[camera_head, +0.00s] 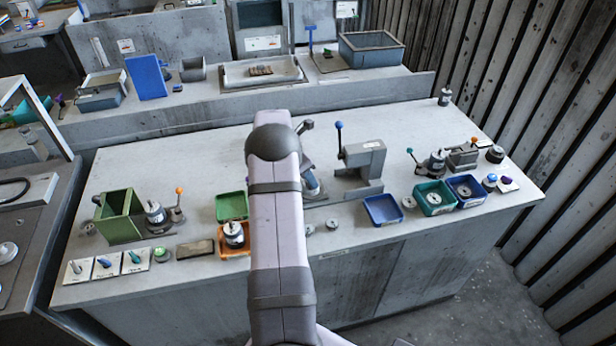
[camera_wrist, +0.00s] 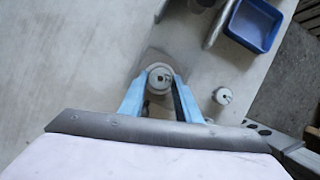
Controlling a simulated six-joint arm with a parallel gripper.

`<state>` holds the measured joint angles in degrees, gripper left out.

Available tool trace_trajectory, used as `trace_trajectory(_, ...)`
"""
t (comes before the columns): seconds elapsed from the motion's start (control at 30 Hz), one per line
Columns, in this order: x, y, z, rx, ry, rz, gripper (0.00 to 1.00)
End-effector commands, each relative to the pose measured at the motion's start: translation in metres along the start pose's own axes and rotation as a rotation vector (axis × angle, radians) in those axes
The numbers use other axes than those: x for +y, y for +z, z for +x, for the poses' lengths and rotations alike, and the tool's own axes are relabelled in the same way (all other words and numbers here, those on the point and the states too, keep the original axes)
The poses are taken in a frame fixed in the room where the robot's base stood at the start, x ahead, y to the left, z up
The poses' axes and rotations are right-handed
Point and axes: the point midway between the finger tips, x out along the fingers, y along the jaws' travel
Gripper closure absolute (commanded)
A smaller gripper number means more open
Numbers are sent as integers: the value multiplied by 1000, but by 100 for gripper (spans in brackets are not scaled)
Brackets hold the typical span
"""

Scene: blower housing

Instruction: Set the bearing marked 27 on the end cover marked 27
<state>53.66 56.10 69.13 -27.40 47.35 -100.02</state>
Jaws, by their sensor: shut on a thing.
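In the wrist view, the two light-blue fingers of my gripper (camera_wrist: 160,85) are shut on a small round pale metal part with a dark centre, which looks like the bearing (camera_wrist: 159,75). No number on it can be read. A grey patch shows around and behind it, and I cannot tell whether the part touches anything below. A second round pale part with small dark marks (camera_wrist: 222,95) lies on the bench to its right; it may be an end cover, but its marking is unreadable. In the head view my arm hides my gripper; small round parts (camera_head: 332,225) lie just right of it.
An empty blue tray (camera_head: 383,210) stands right of my arm; it also shows in the wrist view (camera_wrist: 252,24). A grey press (camera_head: 362,165) with a blue-knobbed lever stands behind. An orange tray (camera_head: 222,250) is left.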

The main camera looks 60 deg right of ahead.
Motion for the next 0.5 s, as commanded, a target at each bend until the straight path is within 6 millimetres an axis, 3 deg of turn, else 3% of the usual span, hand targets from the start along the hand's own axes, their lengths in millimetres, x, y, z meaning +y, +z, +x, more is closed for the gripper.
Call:
trace_trajectory(0.27, 0, -2, 5, -1, 1, 0, 94)
trace_trajectory(0.3, 0, -2, 5, -1, 1, 0, 65)
trace_trajectory(0.37, 0, -2, 4, -1, 1, 0, 51)
trace_trajectory(0.5, 0, -2, 5, 0, 0, 0, 48)
